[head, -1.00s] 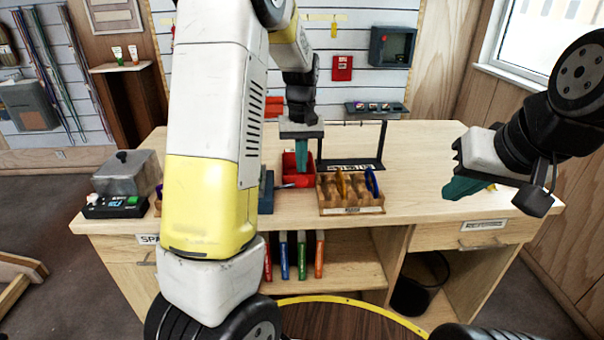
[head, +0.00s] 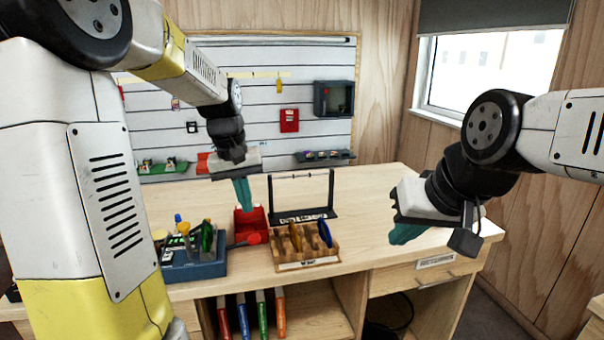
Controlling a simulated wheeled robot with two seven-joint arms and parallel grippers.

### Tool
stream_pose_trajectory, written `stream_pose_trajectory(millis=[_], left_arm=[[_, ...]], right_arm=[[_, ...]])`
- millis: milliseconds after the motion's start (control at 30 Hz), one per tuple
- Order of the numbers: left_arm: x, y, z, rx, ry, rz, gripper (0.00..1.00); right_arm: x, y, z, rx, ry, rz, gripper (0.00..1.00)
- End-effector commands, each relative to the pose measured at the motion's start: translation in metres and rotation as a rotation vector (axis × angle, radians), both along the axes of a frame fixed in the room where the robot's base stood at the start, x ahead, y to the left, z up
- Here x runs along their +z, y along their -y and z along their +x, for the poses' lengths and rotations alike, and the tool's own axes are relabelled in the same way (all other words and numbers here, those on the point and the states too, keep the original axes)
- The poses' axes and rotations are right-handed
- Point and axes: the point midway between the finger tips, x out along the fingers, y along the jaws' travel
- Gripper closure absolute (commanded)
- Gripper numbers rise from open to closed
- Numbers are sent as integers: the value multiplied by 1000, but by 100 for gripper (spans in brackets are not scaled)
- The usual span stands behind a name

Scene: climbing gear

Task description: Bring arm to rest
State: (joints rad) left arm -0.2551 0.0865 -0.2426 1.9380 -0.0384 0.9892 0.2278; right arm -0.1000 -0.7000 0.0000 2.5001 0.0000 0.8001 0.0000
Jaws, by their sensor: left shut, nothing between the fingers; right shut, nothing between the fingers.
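My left gripper (head: 243,194) has teal fingers that are shut and empty. It hangs pointing down above the workbench, in front of the back wall panel and near the red bin (head: 250,221). My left arm fills the left side of the head view. My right gripper (head: 405,233) also has teal fingers, shut and empty. It points down and to the left above the right part of the workbench (head: 375,205). My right arm comes in from the right edge.
A wooden slotted rack (head: 307,259) with coloured pieces stands on the bench. A black stand (head: 303,216) is behind it, and a blue-grey tray (head: 196,269) of tools is to the left. The bench's right part is mostly clear. A window (head: 490,75) is at the right.

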Motion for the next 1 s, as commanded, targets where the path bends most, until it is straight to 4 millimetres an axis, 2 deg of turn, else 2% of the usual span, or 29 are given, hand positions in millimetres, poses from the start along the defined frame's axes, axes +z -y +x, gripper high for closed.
stream_pose_trajectory(millis=[33,200,400,500,700,1000], left_arm=[[14,0,-19,-18,44,-21,100],[43,6,-77,-92,178,-56,100],[54,13,-141,-171,332,-46,100],[53,16,-163,-199,388,-30,100],[49,19,-183,-227,444,-6,100],[49,19,-185,-230,448,-4,100]], right_arm=[[0,0,0,0,0,0,100],[0,0,0,0,0,0,100],[0,0,0,0,0,0,100],[0,0,0,0,0,0,100],[0,0,0,0,0,0,100],[0,0,0,0,0,0,100]])
